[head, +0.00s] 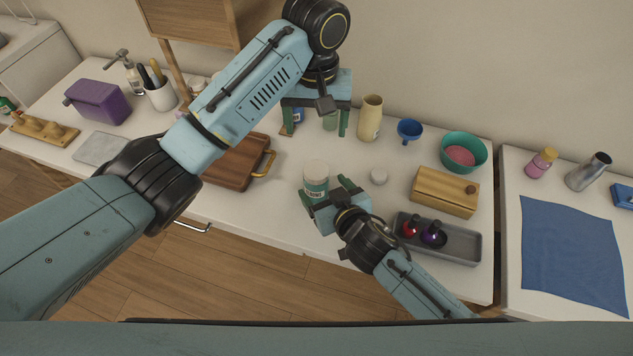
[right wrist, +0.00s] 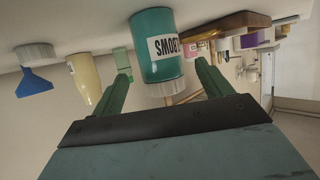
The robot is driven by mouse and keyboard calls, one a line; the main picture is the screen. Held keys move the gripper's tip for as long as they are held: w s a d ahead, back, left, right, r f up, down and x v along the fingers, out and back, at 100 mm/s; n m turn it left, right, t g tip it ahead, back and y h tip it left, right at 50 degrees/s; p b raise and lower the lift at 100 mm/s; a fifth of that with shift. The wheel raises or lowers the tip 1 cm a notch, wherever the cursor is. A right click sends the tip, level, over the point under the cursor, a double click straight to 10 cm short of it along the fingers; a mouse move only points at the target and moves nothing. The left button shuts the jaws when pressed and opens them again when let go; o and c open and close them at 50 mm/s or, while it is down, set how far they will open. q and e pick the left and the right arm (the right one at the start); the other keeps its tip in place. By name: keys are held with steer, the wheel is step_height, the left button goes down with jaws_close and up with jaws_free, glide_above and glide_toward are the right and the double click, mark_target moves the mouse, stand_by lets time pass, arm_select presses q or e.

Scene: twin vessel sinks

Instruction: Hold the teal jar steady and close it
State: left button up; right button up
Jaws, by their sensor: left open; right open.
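The teal jar (head: 316,187) stands upright on the counter, with a pale top and a white label. In the right wrist view the jar (right wrist: 156,52) shows between the fingers. My right gripper (head: 329,193) is open, its green fingers on either side of the jar; I cannot tell if they touch it. A white round lid (head: 379,176) lies on the counter right of the jar; in the right wrist view the lid (right wrist: 35,53) looks ribbed. My left gripper (head: 316,123) is open and empty, pointing down behind the jar.
Behind are a cream vase (head: 370,118), a blue funnel (head: 410,130) and a teal bowl (head: 463,150). A wooden box (head: 444,191) and a grey tray (head: 462,248) stand right. Counter around the lid is clear.

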steer(key=v, duration=0.8)
steer(key=shift+s+p, duration=0.2)
steer(key=shift+p, duration=0.2)
steer(key=shift+d, duration=0.1)
